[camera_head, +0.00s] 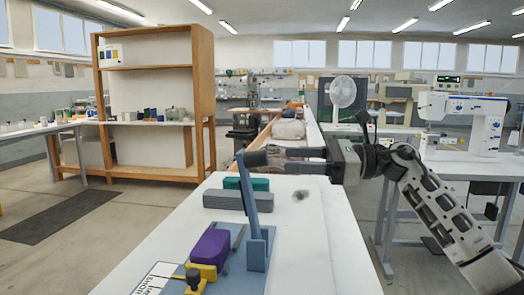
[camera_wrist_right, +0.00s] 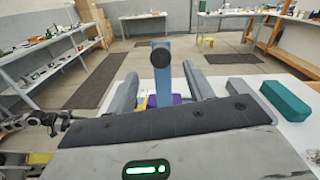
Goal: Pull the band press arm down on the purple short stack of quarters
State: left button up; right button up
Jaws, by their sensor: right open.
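The blue press arm (camera_head: 249,195) stands up, tilted slightly left, from its blue post (camera_head: 257,250). A dark round knob (camera_head: 256,158) sits at its top. The purple short stack (camera_head: 211,246) lies low to the left of the post. My right gripper (camera_head: 285,156) is open at the height of the knob, reaching in from the right. In the right wrist view the knob (camera_wrist_right: 160,57) appears between the two fingers, with a gap on each side. The purple stack (camera_wrist_right: 165,99) is mostly hidden there. My left gripper is not in view.
A yellow piece (camera_head: 204,271) and a printed white card (camera_head: 155,280) are near the purple stack. A grey block (camera_head: 237,200) and a green block (camera_head: 232,183) lie behind the press. The white table (camera_head: 325,250) is clear to the right.

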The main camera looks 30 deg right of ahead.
aim_at(262, 157)
jog(key=p+x, duration=0.1)
jog(key=x, duration=0.6)
jog(key=shift+w+a, duration=0.15)
jog(key=shift+p, duration=0.3)
grip_shut()
